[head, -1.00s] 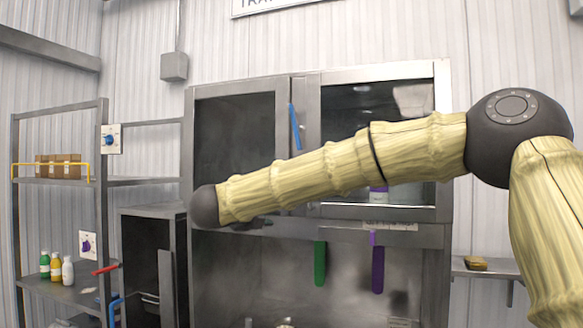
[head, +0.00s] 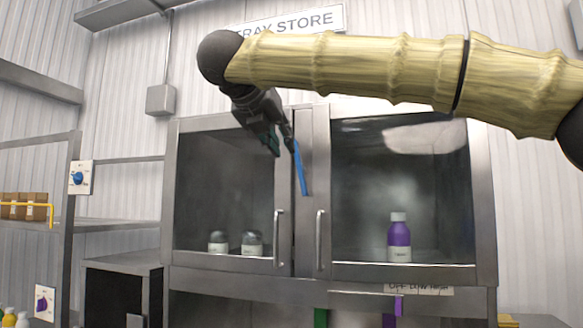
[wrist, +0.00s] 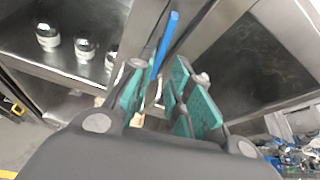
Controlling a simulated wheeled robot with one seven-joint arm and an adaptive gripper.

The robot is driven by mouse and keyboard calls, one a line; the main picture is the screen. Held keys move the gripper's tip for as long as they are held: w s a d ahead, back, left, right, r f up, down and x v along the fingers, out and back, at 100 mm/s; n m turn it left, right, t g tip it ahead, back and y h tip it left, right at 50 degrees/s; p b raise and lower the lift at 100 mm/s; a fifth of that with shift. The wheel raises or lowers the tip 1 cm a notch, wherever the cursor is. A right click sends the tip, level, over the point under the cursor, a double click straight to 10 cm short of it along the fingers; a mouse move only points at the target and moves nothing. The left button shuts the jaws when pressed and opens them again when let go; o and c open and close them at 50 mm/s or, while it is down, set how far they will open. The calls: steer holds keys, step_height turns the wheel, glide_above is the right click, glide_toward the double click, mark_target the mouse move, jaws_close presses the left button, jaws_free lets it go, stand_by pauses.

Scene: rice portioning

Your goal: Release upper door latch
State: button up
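The blue latch bar (head: 301,168) hangs, slightly tilted, near the top of the seam between the two upper cabinet doors. My gripper (head: 282,146) reaches down beside the bar's upper end. In the wrist view my gripper (wrist: 158,92) is open, with teal pads apart. There the blue bar (wrist: 166,44) lies beyond the gap, nearer the left pad; I cannot tell whether they touch. The left glass door (head: 225,190) and right glass door (head: 400,180) look closed.
Dark-topped jars (head: 252,243) stand behind the left door and a purple bottle (head: 399,238) behind the right. Vertical handles (head: 279,238) stick out near the seam. A shelf rack (head: 110,225) stands at the left. The space before the doors is clear below my arm.

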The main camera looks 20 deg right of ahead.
mark_target(298, 164)
steer(key=p+x, duration=0.3)
steer(key=x, duration=0.4)
steer(key=shift+w, duration=0.2)
steer(key=shift+s+d+r+p, duration=0.1)
steer(key=shift+s+d+p, duration=0.05)
steer(key=shift+s+p, duration=0.15)
steer(key=shift+d, duration=0.25)
steer(key=shift+w+d+f, duration=0.25)
steer(key=shift+w+f, duration=0.1)
steer(key=shift+w, duration=0.2)
steer(key=shift+w+d+f, duration=0.25)
steer(key=shift+w+f, duration=0.1)
steer(key=shift+w, duration=0.2)
steer(key=shift+s+a+r, duration=0.15)
steer(key=shift+s+r, duration=0.05)
steer(key=shift+s, duration=0.15)
steer(key=shift+s+a, duration=0.1)
steer(key=shift+c, duration=0.9)
jaws_close()
